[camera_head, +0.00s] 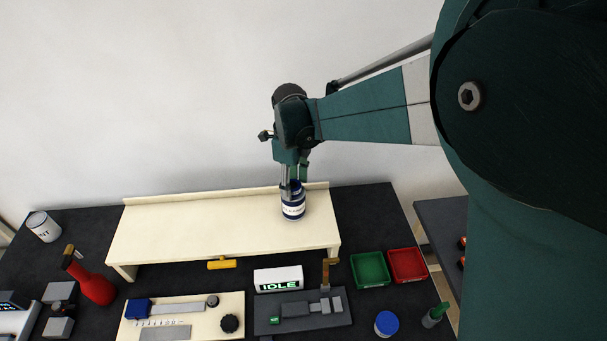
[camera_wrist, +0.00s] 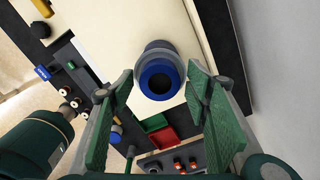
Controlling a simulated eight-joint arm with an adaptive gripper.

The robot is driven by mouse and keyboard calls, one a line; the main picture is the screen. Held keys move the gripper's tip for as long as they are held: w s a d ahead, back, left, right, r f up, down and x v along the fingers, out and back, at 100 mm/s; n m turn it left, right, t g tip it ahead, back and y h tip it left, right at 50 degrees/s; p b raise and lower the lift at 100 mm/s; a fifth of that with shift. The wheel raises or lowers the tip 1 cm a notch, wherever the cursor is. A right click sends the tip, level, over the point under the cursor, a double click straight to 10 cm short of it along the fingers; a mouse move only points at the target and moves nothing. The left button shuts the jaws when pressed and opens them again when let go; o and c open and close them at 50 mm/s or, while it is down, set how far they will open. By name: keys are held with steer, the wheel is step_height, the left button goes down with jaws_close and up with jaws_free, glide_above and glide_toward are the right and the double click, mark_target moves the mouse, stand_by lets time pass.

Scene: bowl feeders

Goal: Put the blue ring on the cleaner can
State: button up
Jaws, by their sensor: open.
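A white and blue can (camera_head: 293,210), which I take to be the cleaner can, stands upright on the cream shelf under my gripper. A blue ring (camera_wrist: 158,70) with a dark centre shows at its top in the wrist view, inside a wider grey-blue rim; it appears to sit on the can, though I cannot tell its exact seating. My gripper (camera_head: 292,186) is open and points down at the can's top. In the wrist view its green fingers (camera_wrist: 158,85) stand apart on either side of the ring, with visible gaps. The fingers partly hide the can's top in the head view.
The cream shelf (camera_head: 190,228) is mostly bare left of the can. Below it lie a green bin (camera_head: 370,269), a red bin (camera_head: 407,265), an IDLE sign (camera_head: 278,280) and a blue-topped round item (camera_head: 386,323). A red bottle (camera_head: 97,288) and paint can (camera_head: 44,227) stand left.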

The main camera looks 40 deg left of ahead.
mark_target(293, 185)
steer(key=shift+r, duration=0.1)
step_height(293, 185, up, 12)
stand_by(0.6)
stand_by(0.6)
steer(key=shift+d, duration=0.1)
